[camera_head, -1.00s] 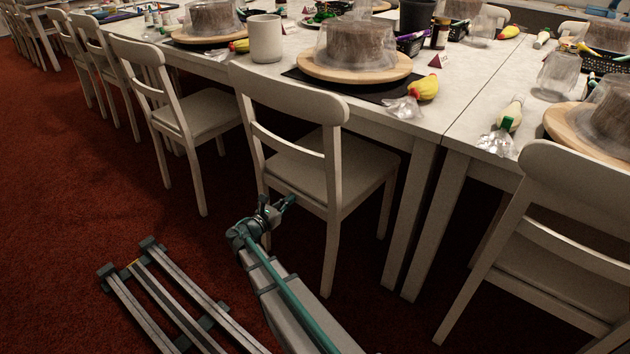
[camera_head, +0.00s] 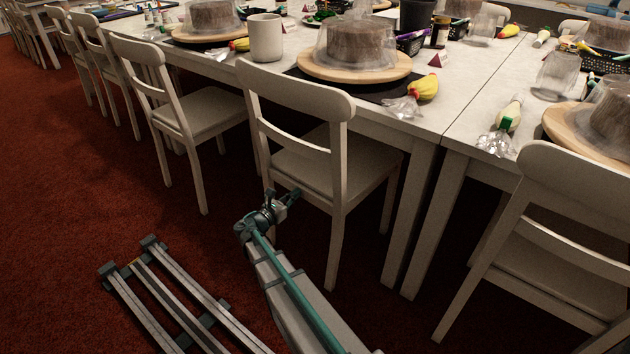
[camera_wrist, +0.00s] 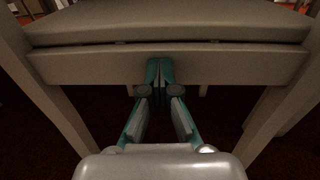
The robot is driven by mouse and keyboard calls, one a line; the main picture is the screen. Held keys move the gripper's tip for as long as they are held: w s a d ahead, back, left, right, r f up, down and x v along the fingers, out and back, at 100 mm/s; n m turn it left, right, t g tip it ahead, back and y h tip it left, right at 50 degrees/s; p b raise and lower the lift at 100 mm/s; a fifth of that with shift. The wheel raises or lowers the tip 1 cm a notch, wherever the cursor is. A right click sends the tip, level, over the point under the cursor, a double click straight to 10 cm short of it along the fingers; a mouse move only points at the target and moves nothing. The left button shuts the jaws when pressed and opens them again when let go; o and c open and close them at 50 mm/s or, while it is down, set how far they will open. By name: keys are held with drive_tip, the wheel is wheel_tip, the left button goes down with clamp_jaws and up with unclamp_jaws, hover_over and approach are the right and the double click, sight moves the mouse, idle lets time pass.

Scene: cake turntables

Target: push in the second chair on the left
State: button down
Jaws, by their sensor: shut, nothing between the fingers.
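A pale wooden chair (camera_head: 300,95) stands at the near side of the long table (camera_head: 440,120), its seat partly under the tabletop. My gripper (camera_head: 294,196) is low behind this chair, at the rear edge of its seat. In the wrist view my gripper (camera_wrist: 160,66) is shut, with nothing between the fingers. Its tips are against or very close to the chair's rear seat rail (camera_wrist: 230,65); firm contact cannot be told. Another matching chair (camera_head: 205,110) stands to the left, and one more (camera_head: 570,200) stands to the right.
More chairs (camera_head: 95,50) line the table farther left. Covered cakes, a white mug (camera_head: 265,38) and piping bags stand on the tabletop. The chair's legs flank my gripper. Open red carpet (camera_head: 70,200) lies at the left.

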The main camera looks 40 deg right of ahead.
drive_tip(key=shift+p+x, duration=0.75)
drive_tip(key=shift+x, duration=2.15)
drive_tip(key=p+v, duration=0.1)
drive_tip(key=v, duration=0.7)
